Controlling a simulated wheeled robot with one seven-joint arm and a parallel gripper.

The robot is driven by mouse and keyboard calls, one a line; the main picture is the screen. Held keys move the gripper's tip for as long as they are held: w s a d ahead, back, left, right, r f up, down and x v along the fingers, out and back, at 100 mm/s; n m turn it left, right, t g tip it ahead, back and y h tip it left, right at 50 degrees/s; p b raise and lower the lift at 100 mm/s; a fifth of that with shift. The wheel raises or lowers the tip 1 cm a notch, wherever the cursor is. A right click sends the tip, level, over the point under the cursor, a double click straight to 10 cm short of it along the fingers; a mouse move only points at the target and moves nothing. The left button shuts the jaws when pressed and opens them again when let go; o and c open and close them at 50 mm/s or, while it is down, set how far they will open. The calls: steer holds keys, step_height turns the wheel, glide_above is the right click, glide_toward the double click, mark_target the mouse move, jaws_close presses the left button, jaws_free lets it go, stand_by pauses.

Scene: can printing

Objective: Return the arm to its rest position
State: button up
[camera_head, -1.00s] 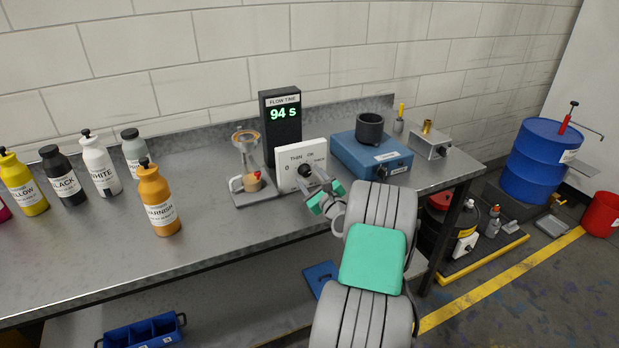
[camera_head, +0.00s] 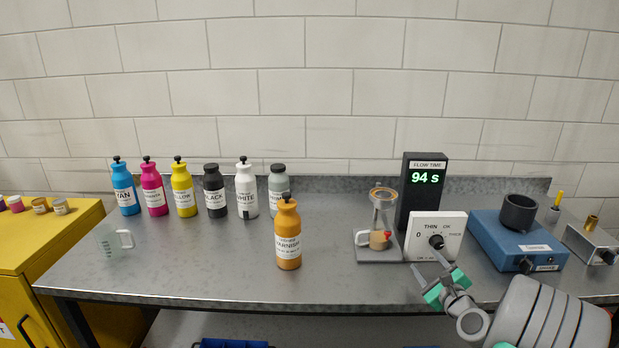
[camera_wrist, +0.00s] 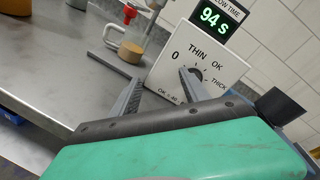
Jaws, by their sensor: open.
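My gripper (camera_head: 432,272) is open and empty at the right of the bench in the head view, just in front of the white dial panel (camera_head: 422,251). In the wrist view, my gripper's two fingers (camera_wrist: 158,90) stand apart with nothing between them. The dial panel (camera_wrist: 176,55) is close beyond them, its black knob partly hidden behind the right finger. I cannot tell whether that finger touches the knob. The arm enters the head view from the lower right.
The flow-time display (camera_head: 424,195) reads 94 s beside the flow cup stand (camera_head: 381,240). A blue device (camera_head: 487,240) stands right of the panel. The orange varnish bottle (camera_head: 288,247) stands left of the stand, with several bottles behind. The bench front (camera_head: 190,280) is clear.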

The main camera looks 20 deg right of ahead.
steer(key=w+a+n+y, duration=0.1)
steer(key=a+n, duration=0.1)
steer(key=a, duration=0.1)
steer(key=w+a+n+g+y, duration=0.1)
steer(key=a, duration=0.1)
steer(key=a+n, duration=0.2)
steer(key=a, duration=0.1)
steer(key=shift+w+a+r+n+g+y, duration=0.3)
steer(key=shift+w+a+r+y, duration=0.05)
steer(key=shift+w+y, duration=0.05)
steer(key=a+n+g, duration=0.1)
steer(key=a+n, duration=0.1)
steer(key=a, duration=0.1)
steer(key=a+n+g+y, duration=0.1)
steer(key=a+n, duration=0.1)
steer(key=a, duration=0.2)
steer(key=shift+w+a+f+n+y, duration=0.1)
steer(key=shift+a+f+n+y, duration=0.1)
steer(key=shift+n+y, duration=0.15)
steer(key=s+a+n+g, duration=0.7)
steer(key=s+a+n, duration=0.65)
steer(key=a, duration=0.35)
steer(key=s+a+n+g+h, duration=0.1)
steer(key=s+n, duration=0.4)
steer(key=s, duration=0.5)
steer(key=shift+s+a+n+g+h, duration=0.15)
steer(key=shift+s+n+g+h, duration=0.25)
steer(key=shift+g, duration=0.4)
